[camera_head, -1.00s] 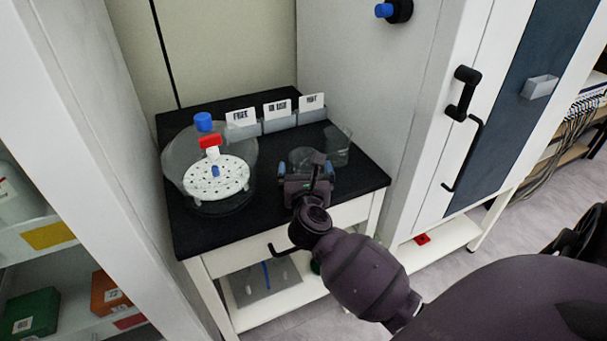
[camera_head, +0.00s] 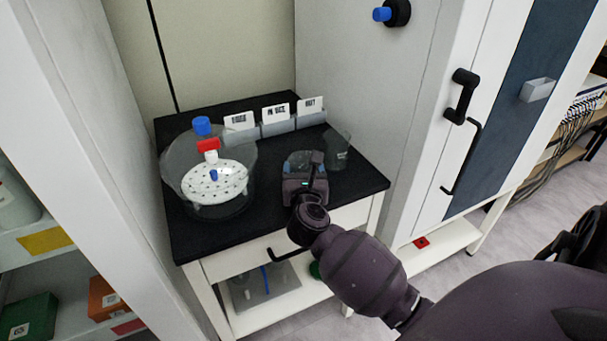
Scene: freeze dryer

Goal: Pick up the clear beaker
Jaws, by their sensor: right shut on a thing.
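My right gripper (camera_head: 304,170) is over the front right of the black bench top and is shut on a clear beaker (camera_head: 298,158). Only the beaker's rim and upper part show; the gripper hides the rest. I cannot tell whether its base touches the bench. A second clear glass vessel (camera_head: 337,152) stands just to the right of the gripper. My left gripper is not in view.
A glass chamber (camera_head: 172,160) with a white perforated plate stands at the bench's left. Labelled card holders (camera_head: 276,128) line the back. A tall white cabinet (camera_head: 355,70) rises on the right. The bench's front left (camera_head: 205,237) is clear.

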